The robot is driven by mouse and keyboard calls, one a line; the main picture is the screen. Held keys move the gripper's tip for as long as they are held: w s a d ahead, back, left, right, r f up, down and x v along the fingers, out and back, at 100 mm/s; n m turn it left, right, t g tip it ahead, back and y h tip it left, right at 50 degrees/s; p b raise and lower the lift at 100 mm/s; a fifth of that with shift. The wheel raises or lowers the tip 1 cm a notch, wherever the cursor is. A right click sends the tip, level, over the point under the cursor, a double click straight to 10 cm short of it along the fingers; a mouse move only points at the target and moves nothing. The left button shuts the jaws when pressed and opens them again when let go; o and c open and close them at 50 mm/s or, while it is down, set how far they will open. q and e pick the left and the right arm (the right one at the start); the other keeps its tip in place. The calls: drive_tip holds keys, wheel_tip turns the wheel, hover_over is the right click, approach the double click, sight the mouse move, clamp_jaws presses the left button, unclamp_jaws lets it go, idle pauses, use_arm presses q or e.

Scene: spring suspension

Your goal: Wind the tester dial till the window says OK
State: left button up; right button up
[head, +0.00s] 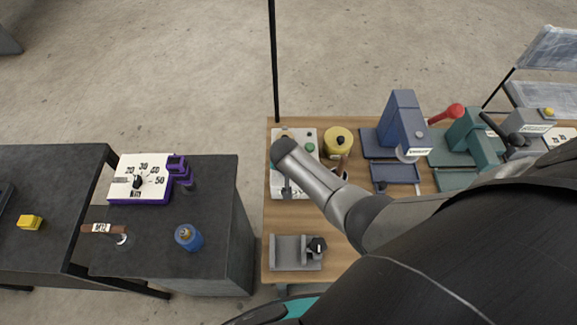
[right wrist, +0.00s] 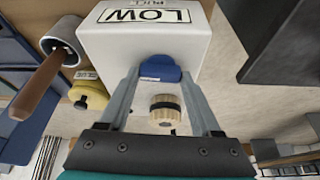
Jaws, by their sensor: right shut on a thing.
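The tester (right wrist: 200,35) is a white box with a framed window (right wrist: 147,15) that reads LOW in the right wrist view. A blue dial knob (right wrist: 160,66) sits on its face. My right gripper (right wrist: 160,78) has one finger on each side of the blue knob and is shut on it. In the head view the white tester (head: 303,183) stands on the wooden bench, partly covered by my right arm, and its window cannot be read there. My left gripper is not in view.
A cream ribbed knob (right wrist: 165,110) lies close to my right fingers. A yellow round part (head: 338,141), a blue press (head: 402,125) and a grey bracket (head: 291,250) stand on the wooden bench (head: 340,262). A dark table at left holds a purple-edged gauge (head: 122,190) and blue jar (head: 188,238).

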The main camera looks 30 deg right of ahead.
idle(0.3)
drive_tip(key=o, duration=1.4)
drive_tip(key=shift+r, duration=0.15)
drive_tip(key=shift+v, duration=1.2)
drive_tip(key=v, duration=1.2)
drive_tip(key=shift+s+a+r, duration=0.15)
drive_tip(key=shift+r, duration=0.05)
